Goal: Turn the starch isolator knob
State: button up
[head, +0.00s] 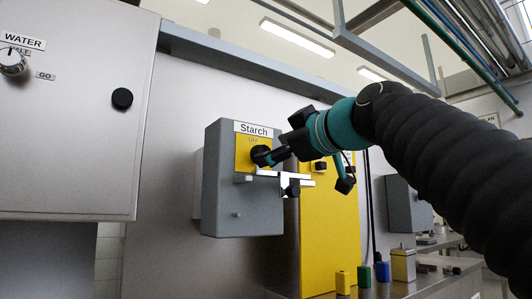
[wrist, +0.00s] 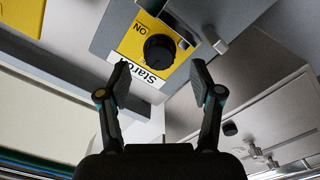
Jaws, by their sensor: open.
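The starch isolator is a grey box (head: 225,190) with a white "Starch" label and a yellow plate (head: 243,163). Its round black knob (head: 257,153) is partly hidden by my gripper (head: 270,157) in the head view. In the wrist view the scene is turned over; the knob (wrist: 159,52) sits on the yellow plate, with "ON" readable beside it. My gripper (wrist: 161,72) is open and empty there, fingers on either side of the picture, with the knob centred just beyond the tips. I cannot tell whether a finger touches it. The knob's pointer direction is unclear.
A silver bracket (head: 283,176) juts out just below the knob. A large grey cabinet (head: 75,110) with a "WATER" knob (head: 12,62) stands at left. A yellow panel (head: 330,235) is behind the arm. Small yellow, green and blue blocks stand on the bench at lower right.

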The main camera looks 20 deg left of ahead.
jog(key=v, duration=0.7)
jog(key=shift+s, duration=0.15)
jog(key=shift+d, duration=0.1)
jog(key=w+d+f+m+g+h+p, duration=0.15)
jog(key=d+f+m+h, duration=0.35)
jog(key=f, duration=0.9)
jog(key=w+d+f+m+g+h, duration=0.1)
jog(key=w+d+f+m+h, duration=0.15)
jog(key=f+m, duration=0.75)
jog(key=s+d+f+m+g+h+p, duration=0.1)
jog(key=s+d+f+h+p, duration=0.1)
jog(key=s+d+f, duration=0.3)
jog(key=s+d+f+m+g+h+p, duration=0.1)
jog(key=s+d+f, duration=0.4)
jog(key=f, duration=0.8)
jog(key=s+d+f+g+h+p, duration=0.1)
jog(key=s+d+f+h+p, duration=0.1)
jog(key=s+d+f, duration=0.3)
jog(key=s+f+h, duration=0.1)
jog(key=s+f, duration=0.2)
jog(key=f, duration=0.1)
jog(key=shift+d+f+m+g+p, duration=0.15)
jog(key=shift+f+m+g+p, duration=0.15)
jog(key=shift+m+g, duration=0.1)
